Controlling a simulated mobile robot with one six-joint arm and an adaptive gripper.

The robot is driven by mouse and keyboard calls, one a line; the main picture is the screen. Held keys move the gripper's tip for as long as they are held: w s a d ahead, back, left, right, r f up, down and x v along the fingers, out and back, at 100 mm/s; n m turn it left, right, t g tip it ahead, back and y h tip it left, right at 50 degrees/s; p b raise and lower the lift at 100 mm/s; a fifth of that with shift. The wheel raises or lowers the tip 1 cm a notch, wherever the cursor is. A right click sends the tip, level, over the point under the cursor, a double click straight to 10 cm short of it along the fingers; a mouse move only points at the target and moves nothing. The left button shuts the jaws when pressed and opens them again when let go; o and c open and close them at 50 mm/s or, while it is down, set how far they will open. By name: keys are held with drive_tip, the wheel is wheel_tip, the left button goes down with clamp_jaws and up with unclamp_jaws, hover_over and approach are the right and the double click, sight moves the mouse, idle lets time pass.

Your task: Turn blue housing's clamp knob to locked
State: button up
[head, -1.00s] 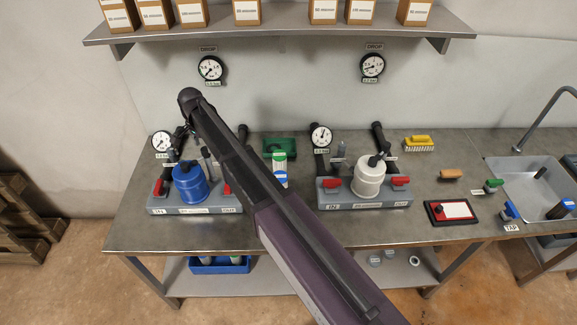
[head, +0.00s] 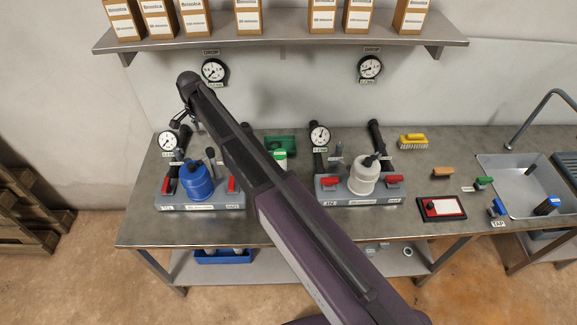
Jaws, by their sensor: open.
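The blue housing (head: 196,186) stands upright on the left grey manifold base, between two red handles. A dark upright knob or lever (head: 211,156) shows at its upper right; I take it for the clamp knob, but its lock position is too small to read. My gripper (head: 186,124) is at the far end of my arm, above and behind the blue housing, near the left small gauge. It is open, empty and apart from the knob. My arm crosses the picture diagonally and hides part of the bench right of the blue housing.
A white housing (head: 364,176) stands on a second base (head: 345,198) to the right. Gauges (head: 214,71) hang on the wall below a shelf (head: 290,48) of boxes. A green box (head: 281,144), a yellow brush (head: 412,141) and a sink (head: 520,180) lie farther right.

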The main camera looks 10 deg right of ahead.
drive_tip(key=s+d+f+n+b, duration=0.2)
drive_tip(key=s+d+f+b, duration=0.1)
drive_tip(key=d, duration=0.6)
drive_tip(key=s+d+f+n+b, duration=0.1)
drive_tip(key=s+d+f+b, duration=0.2)
drive_tip(key=d, duration=0.6)
drive_tip(key=s+d+f+n+b, duration=0.2)
drive_tip(key=s+d+f+b, duration=0.2)
drive_tip(key=s+d, duration=0.3)
drive_tip(key=d, duration=0.2)
drive_tip(key=shift+d+n+b, duration=0.3)
drive_tip(key=shift+d+b, duration=0.05)
drive_tip(key=shift+b, duration=0.05)
idle(0.6)
drive_tip(key=s+d+n, duration=0.2)
drive_tip(key=s+d, duration=0.7)
drive_tip(key=shift+s+n, duration=0.3)
